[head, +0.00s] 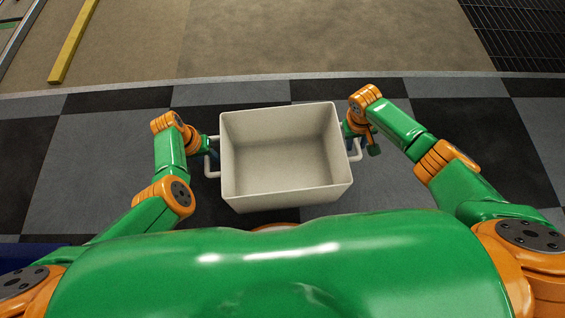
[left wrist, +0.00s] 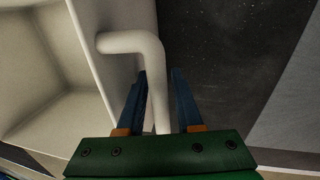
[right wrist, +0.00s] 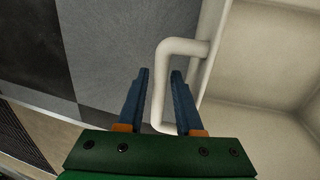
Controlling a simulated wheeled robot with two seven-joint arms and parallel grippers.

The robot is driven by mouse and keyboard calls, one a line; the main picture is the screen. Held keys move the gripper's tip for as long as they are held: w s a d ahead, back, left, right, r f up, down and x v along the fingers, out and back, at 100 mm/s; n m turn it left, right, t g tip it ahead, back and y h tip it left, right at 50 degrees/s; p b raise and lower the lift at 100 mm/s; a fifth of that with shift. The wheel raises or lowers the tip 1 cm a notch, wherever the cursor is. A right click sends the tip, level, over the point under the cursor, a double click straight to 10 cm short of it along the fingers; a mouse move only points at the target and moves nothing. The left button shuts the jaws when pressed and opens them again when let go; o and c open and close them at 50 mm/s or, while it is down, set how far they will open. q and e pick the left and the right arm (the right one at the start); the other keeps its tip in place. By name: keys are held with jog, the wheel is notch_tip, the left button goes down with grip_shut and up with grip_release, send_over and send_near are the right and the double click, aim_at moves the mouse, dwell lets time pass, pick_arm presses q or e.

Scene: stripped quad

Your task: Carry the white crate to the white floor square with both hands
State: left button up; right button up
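The white crate (head: 285,195) is in the middle of the head view, open at the top and empty, with a white tube handle on each side. My left gripper (head: 207,146) is at its left handle. In the left wrist view, the left handle (left wrist: 156,75) runs between the two apart blue fingers (left wrist: 160,85). My right gripper (head: 352,130) is at the right handle. In the right wrist view, the right handle (right wrist: 158,90) lies between the two fingers (right wrist: 160,85), with gaps showing beside it. What the crate rests on is hidden. I see no white floor square.
The floor around the crate has dark and grey checker tiles (head: 95,140). Beyond them lies a brown floor (head: 300,40) with a yellow bar (head: 73,42) at the upper left. A dark grid (head: 520,30) is at the upper right. The brown floor between is clear.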

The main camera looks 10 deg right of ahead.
pick_arm(q)
grip_shut()
pick_arm(e)
grip_shut()
dwell(1.0)
